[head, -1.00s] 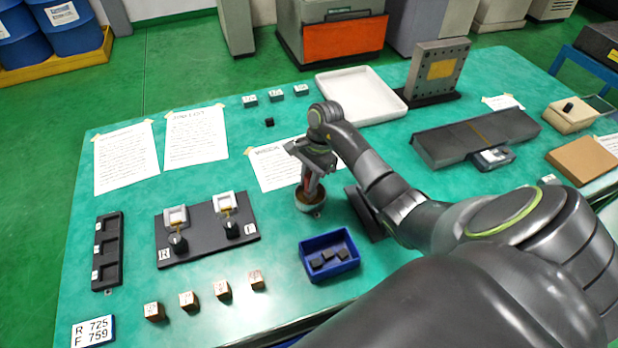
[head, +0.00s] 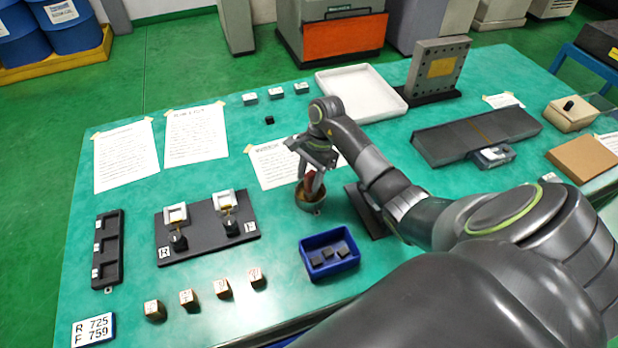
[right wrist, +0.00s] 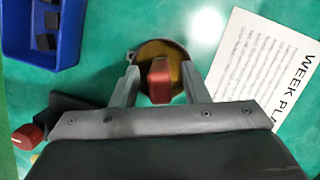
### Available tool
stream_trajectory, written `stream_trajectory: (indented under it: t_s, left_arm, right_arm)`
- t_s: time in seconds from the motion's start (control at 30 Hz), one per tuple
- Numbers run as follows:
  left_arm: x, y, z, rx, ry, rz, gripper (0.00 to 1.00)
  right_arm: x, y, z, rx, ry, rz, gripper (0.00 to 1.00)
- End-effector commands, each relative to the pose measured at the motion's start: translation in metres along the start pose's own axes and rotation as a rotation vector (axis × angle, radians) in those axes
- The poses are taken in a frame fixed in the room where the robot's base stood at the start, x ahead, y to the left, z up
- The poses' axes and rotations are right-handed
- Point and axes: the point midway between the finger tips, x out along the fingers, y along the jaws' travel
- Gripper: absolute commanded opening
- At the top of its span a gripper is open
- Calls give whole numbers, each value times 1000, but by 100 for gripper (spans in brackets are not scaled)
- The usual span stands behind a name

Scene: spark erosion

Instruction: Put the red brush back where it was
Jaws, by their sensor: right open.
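The red brush (head: 309,184) stands in a small round cup (head: 311,202) near the table's middle. In the right wrist view the red brush (right wrist: 160,80) shows end-on inside the brass-coloured cup (right wrist: 160,50). My right gripper (head: 312,176) is over the cup, with its fingers on either side of the brush. In the right wrist view my right gripper (right wrist: 160,78) is open, with gaps showing between fingers and brush. The brush's lower end is hidden in the cup. My left gripper is not in view.
A blue bin (head: 329,255) with dark blocks stands just in front of the cup. A dark plate (head: 366,212) lies right of it, under my arm. Another red-ended thing (right wrist: 28,136) shows at the right wrist view's left edge. A paper sheet (head: 268,165) lies behind.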

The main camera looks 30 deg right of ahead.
Motion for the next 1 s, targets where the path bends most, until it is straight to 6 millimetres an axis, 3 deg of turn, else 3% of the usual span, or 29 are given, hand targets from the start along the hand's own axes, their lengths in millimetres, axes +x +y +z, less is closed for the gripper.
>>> stream_trajectory:
  t_s: [0.23,0.37,0.4,0.63,1.0]
  left_arm:
    - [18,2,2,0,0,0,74]
    - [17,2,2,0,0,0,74]
    - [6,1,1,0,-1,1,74]
    - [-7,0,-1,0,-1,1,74]
    - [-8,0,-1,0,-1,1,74]
  right_arm:
    - [-54,-1,-2,-3,8,-7,41]
    - [-86,-1,-1,-2,7,-7,41]
    - [-94,0,1,0,4,-2,41]
    - [-110,0,0,1,2,-2,41]
    - [-112,0,0,0,2,-2,41]
